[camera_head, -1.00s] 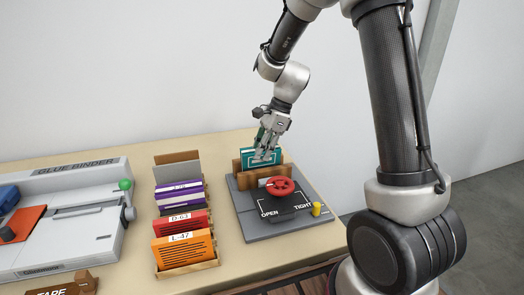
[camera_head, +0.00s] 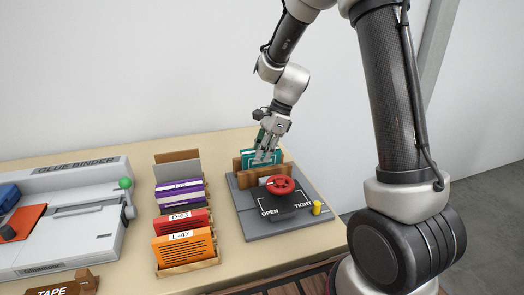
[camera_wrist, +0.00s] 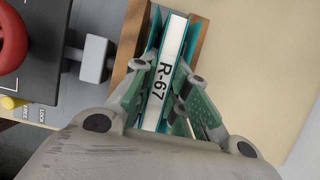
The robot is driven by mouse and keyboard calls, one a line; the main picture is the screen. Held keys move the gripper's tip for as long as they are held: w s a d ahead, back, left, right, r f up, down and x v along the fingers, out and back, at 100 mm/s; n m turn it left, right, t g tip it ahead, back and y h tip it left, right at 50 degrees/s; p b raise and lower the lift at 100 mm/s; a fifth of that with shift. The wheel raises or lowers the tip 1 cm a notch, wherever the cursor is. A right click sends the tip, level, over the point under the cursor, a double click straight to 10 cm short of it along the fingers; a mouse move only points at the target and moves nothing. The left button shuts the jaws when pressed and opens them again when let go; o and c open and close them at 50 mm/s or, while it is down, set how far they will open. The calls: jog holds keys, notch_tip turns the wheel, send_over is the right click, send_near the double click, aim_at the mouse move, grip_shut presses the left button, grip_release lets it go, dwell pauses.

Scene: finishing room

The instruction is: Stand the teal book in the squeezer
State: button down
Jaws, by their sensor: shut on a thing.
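The teal book (camera_head: 276,155) stands upright between the wooden jaws of the squeezer (camera_head: 255,225). In the wrist view the teal book (camera_wrist: 172,50) shows its white spine with the label R-67. A wooden jaw (camera_wrist: 133,40) is to its left and another to its right. My gripper (camera_head: 262,158) is above the squeezer, shut on the teal book; its fingers (camera_wrist: 170,85) lie on both sides of the spine in the wrist view. The book's lower edge is hidden. The squeezer has a red handwheel (camera_head: 281,185) and a plate marked OPEN and TIGHT.
A wooden rack (camera_head: 190,266) left of the squeezer holds orange, red and purple books. The glue binder (camera_head: 75,215) stands further left, with a tape holder (camera_head: 75,287) in front. A yellow knob (camera_head: 317,207) is on the squeezer's front right corner.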

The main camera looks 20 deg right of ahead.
jog(key=c, duration=1.7)
grip_release()
jog(key=shift+v, duration=5.45)
